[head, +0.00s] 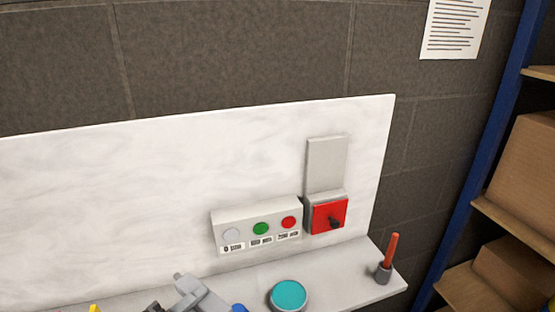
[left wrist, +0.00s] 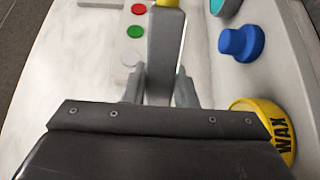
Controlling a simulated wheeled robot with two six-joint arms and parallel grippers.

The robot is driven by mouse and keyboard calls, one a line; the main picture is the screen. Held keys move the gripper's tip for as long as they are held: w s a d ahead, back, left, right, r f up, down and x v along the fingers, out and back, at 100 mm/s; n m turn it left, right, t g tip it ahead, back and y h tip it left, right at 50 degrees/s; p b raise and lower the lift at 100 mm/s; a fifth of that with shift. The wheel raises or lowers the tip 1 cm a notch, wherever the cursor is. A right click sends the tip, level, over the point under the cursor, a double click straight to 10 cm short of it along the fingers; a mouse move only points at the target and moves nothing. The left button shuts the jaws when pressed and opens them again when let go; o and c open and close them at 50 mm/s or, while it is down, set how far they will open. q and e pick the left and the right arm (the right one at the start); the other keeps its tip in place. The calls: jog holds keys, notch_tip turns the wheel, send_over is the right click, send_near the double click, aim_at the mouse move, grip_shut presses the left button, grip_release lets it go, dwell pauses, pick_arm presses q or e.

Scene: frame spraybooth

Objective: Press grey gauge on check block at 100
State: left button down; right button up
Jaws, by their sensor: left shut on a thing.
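My left gripper (head: 172,304) shows only in part at the bottom edge of the head view. In the left wrist view its two grey fingers (left wrist: 159,88) are shut on a long grey piece (left wrist: 164,52), which I take to be the grey gauge. That piece points away from the gripper, and a yellow spot (left wrist: 165,3) shows at its far end. In the head view the grey piece (head: 188,287) is over the front of the shelf. I cannot pick out a check block marked 100 in either view. My right gripper is not in view.
A control box (head: 253,212) has grey, green and red buttons. A red switch (head: 327,216) with a black knob is beside it. A teal-topped round thing (head: 289,295), a red stick (head: 390,250) in a holder, a blue knob-shaped thing (left wrist: 240,43) and a yellow WAX tin (left wrist: 262,122) stand near.

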aim_at(182, 293)
pick_arm(q)
jog(key=a, duration=0.1)
jog(key=s+a+n+t+y, duration=0.1)
jog(key=a, duration=0.1)
jog(key=a+y, duration=0.1)
jog(key=shift+s+a+r+n+t, duration=0.2)
jog(key=shift+s+a+n+t, duration=0.1)
jog(key=shift+a+n, duration=0.1)
jog(key=shift+a+r, duration=0.1)
